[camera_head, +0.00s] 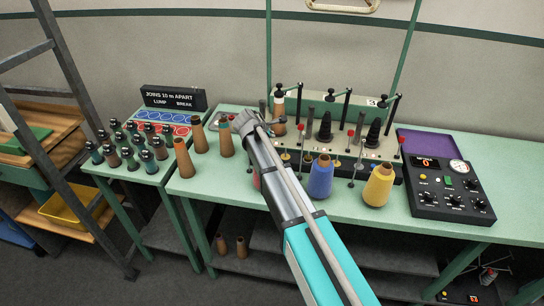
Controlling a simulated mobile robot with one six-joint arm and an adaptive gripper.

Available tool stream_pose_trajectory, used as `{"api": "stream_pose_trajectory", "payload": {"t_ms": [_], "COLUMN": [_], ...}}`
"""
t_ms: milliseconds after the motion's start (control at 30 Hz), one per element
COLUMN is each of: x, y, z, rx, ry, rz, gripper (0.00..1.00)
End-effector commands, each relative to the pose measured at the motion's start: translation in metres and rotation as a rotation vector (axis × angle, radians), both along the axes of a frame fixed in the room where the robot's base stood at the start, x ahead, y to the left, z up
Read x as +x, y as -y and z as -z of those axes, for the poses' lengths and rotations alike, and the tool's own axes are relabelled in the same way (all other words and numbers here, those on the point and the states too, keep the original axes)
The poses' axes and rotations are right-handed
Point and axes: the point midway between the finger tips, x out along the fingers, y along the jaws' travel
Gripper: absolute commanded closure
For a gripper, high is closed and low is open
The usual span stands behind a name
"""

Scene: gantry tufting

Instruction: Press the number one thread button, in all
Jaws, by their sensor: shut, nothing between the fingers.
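A winding machine (358,148) with a dark front and pale top stands on the green table, with rods, red-tipped levers and small round yellow parts along its front. A label reading 3 (372,102) shows at its back right; no number one label is readable, and I cannot tell which part is the number one thread button. My arm crosses in front of the machine's left end and hides part of it. My gripper (246,122) is at the far end of the arm, shut and empty, by the machine's left end. Its fingertips are hard to make out, and contact cannot be told.
A blue cone (320,177) and a yellow cone (378,186) stand before the machine. Brown cones (184,158) stand left. A black control box (450,188) with a red 0 display and dial stands right. A side table (122,169) holds several dark spools.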

Motion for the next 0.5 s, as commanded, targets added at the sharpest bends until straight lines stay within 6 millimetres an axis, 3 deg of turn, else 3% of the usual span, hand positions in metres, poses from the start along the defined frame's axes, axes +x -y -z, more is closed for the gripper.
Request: {"api": "stream_pose_trajectory", "payload": {"t_ms": [33,500], "x": [0.000,0.000], "y": [0.000,0.001], "z": [0.009,0.047], "rx": [0.000,0.001], "ry": [0.000,0.000], "rz": [0.000,0.001], "gripper": [1.00,1.00]}}
